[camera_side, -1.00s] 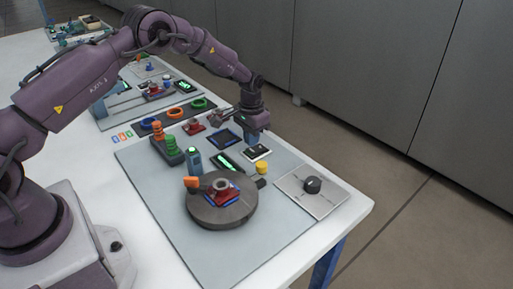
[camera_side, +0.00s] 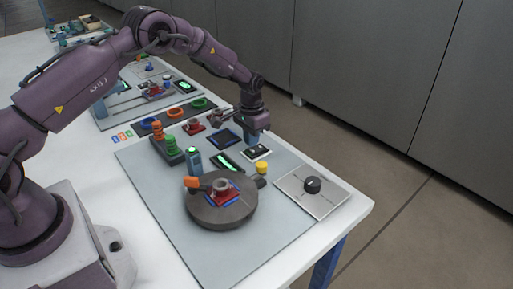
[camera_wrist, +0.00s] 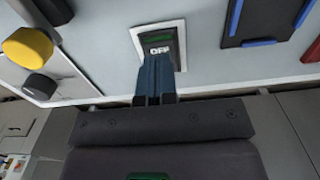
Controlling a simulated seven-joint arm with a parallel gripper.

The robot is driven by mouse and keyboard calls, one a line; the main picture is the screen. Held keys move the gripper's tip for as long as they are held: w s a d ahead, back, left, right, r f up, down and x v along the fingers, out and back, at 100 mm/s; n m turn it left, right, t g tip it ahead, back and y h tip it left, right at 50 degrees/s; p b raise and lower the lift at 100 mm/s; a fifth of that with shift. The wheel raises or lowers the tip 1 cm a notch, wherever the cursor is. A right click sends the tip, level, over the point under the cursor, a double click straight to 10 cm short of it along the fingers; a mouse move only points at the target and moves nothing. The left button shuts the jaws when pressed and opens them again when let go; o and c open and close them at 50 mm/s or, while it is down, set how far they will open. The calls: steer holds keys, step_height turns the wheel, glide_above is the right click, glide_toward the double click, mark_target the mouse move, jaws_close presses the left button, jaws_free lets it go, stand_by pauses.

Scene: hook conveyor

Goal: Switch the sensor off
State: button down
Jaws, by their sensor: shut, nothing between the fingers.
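A small switch in a white frame (camera_wrist: 183,43) has a dark face, a dim green strip and a white label that seems to read OFF. In the side view the switch (camera_side: 257,153) is near the far right edge of the grey board. My gripper (camera_wrist: 157,60) is shut and empty, with its blue fingertips over the lower part of the switch, just below the label. In the side view my gripper (camera_side: 257,139) points down at the switch. I cannot tell whether the tips touch it, and they hide its lower part.
A yellow cap (camera_side: 262,168) is close by and also shows in the wrist view (camera_wrist: 28,47). A green-lit display (camera_side: 227,162) and a blue-edged tray (camera_side: 225,138) are near. A round turntable (camera_side: 222,217) and a plate with a black knob (camera_side: 313,185) stand nearer the camera.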

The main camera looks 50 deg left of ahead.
mark_target(252, 150)
steer(key=shift+f, duration=1.25)
stand_by(0.4)
steer(key=shift+r, duration=3.5)
steer(key=s, duration=0.1)
steer(key=s+f, duration=0.1)
steer(key=s, duration=0.1)
steer(key=shift+d+f+g, duration=0.1)
steer(key=shift+d+g, duration=0.1)
steer(key=shift+g, duration=0.2)
steer(key=s+d+r+t, duration=0.3)
steer(key=s+d+r, duration=0.1)
steer(key=s+r, duration=0.9)
steer(key=s+d+r+t, duration=0.3)
steer(key=s+d+r, duration=0.1)
steer(key=s+r, duration=1)
steer(key=shift+s, duration=1.15)
